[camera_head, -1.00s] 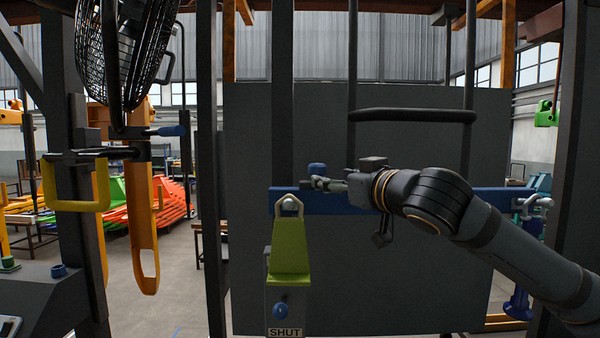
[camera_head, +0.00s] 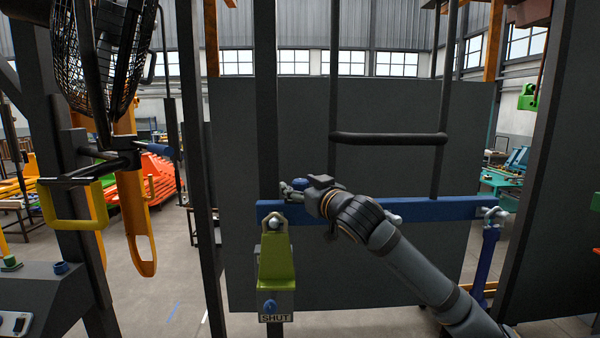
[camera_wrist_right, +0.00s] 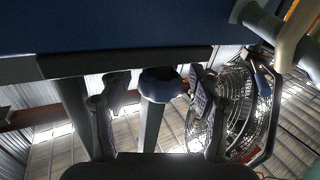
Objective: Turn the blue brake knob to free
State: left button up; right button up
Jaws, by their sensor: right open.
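A small round blue knob (camera_head: 298,183) sits at the top of a blue crossbar (camera_head: 365,211), near its left end. I cannot tell which setting it is at. My right gripper (camera_head: 289,190) is in front of the knob, at the crossbar's top edge, and partly covers it. In the right wrist view a blue knob (camera_wrist_right: 160,84) shows between the two fingers of the open right gripper (camera_wrist_right: 158,92), with gaps at its sides; contact cannot be told. Another blue knob (camera_head: 270,306) is on a green-topped box below, above a plate (camera_head: 275,318) reading SHUT. My left gripper is out of view.
A large grey panel (camera_head: 400,130) and a dark horizontal handle bar (camera_head: 389,138) stand behind the arm. A black caged fan (camera_head: 97,60) and a yellow hook (camera_head: 140,235) are at left. A console (camera_head: 35,295) with a blue button (camera_head: 60,267) is at lower left.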

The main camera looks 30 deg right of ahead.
jog(key=shift+w+f, duration=0.15)
jog(key=shift+w, duration=0.15)
jog(key=c, duration=1.2)
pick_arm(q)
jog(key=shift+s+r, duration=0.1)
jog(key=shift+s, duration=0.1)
